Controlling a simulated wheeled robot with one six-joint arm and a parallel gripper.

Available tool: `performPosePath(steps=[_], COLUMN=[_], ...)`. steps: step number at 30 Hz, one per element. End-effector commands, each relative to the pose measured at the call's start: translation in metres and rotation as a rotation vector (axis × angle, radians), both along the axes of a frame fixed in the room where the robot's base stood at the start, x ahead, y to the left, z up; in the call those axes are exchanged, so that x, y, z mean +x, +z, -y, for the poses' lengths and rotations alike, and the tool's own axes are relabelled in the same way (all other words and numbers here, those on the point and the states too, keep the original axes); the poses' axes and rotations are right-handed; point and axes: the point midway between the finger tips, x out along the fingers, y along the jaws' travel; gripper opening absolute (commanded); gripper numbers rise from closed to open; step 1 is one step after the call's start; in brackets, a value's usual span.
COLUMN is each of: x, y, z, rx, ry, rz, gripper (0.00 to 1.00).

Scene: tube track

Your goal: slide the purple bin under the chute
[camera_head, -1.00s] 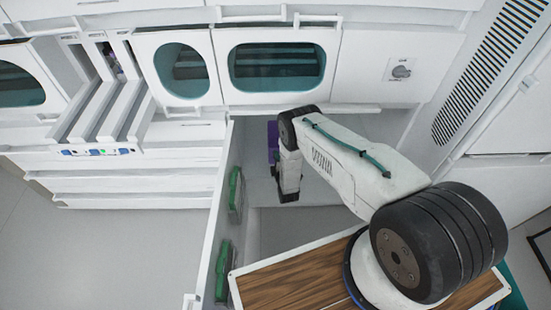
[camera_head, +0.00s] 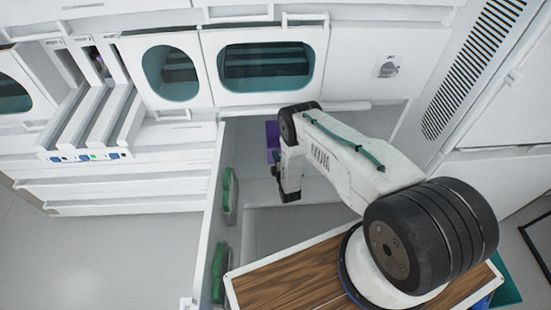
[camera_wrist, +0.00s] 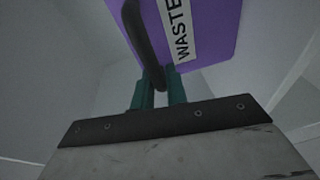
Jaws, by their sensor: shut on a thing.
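The purple bin (camera_wrist: 205,35) fills the top of the wrist view, with a white "WASTE" label and a black upright handle on its face. My gripper (camera_wrist: 161,88) has its green fingers shut on the lower part of that handle. In the head view a narrow strip of the purple bin (camera_head: 272,142) shows behind my arm's end; the rest is hidden. My gripper (camera_head: 289,193) there points into the recess below the windowed cabinets. Sloped white channels (camera_head: 95,115) stand at upper left; I cannot tell whether one is the chute.
An open white door panel (camera_head: 211,210) with green handles stands just left of the recess. A wood-topped surface (camera_head: 290,283) lies in front, under my arm base. White drawers (camera_head: 120,190) are at left. The recess floor right of my gripper looks clear.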

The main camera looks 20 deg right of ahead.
Motion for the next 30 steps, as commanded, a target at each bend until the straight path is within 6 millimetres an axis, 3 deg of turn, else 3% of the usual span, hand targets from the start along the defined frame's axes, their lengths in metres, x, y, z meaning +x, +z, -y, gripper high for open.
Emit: performPosePath(steps=[30], x=[-0.013], y=[-0.001], z=[0.029], rx=[0.000], ry=[-0.001], rz=[-0.002], gripper=[0.00])
